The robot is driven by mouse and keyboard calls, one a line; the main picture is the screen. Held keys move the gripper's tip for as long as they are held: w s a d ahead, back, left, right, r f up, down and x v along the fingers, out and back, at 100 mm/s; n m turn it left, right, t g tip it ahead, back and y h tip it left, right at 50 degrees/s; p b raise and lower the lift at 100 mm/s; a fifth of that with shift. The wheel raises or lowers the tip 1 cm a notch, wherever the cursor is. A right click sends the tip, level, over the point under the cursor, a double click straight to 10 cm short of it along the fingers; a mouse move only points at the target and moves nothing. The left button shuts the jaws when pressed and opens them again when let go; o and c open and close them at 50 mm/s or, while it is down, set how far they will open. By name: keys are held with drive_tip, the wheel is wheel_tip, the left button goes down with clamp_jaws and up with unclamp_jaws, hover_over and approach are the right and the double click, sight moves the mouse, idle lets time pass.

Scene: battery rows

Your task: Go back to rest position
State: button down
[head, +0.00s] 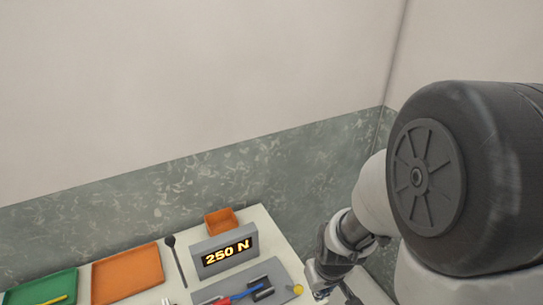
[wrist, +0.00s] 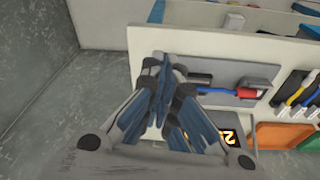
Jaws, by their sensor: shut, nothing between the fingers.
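My gripper (head: 320,290) is at the lower right of the head view, by the right side of the white table (head: 283,238). In the wrist view my gripper (wrist: 163,78) has its blue-padded fingers together with nothing between them. A grey plate (wrist: 255,72) behind the fingers carries a red and blue tool (wrist: 246,92). That tool also shows in the head view (head: 238,297), left of my gripper and apart from it. The lower part of the plate is cut off in the head view.
A "250 N" display (head: 224,252) stands on the table, with a small orange bin (head: 221,221) behind it. An orange tray (head: 128,274) and a green tray (head: 40,290) lie to the left. Several handled tools (wrist: 296,90) lie at the wrist view's right. Walls stand behind.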

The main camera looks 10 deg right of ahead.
drive_tip(key=s+a+r, duration=0.1)
drive_tip(key=s+r, duration=0.2)
drive_tip(key=r, duration=0.4)
drive_tip(key=s+a+r+m+t, duration=0.1)
drive_tip(key=s+r, duration=0.3)
drive_tip(key=r, duration=0.3)
drive_tip(key=s+a+r+t, duration=0.1)
drive_tip(key=s+r, duration=0.3)
drive_tip(key=r, duration=0.3)
drive_tip(key=shift+s+a, duration=0.2)
drive_tip(key=shift+a, duration=0.15)
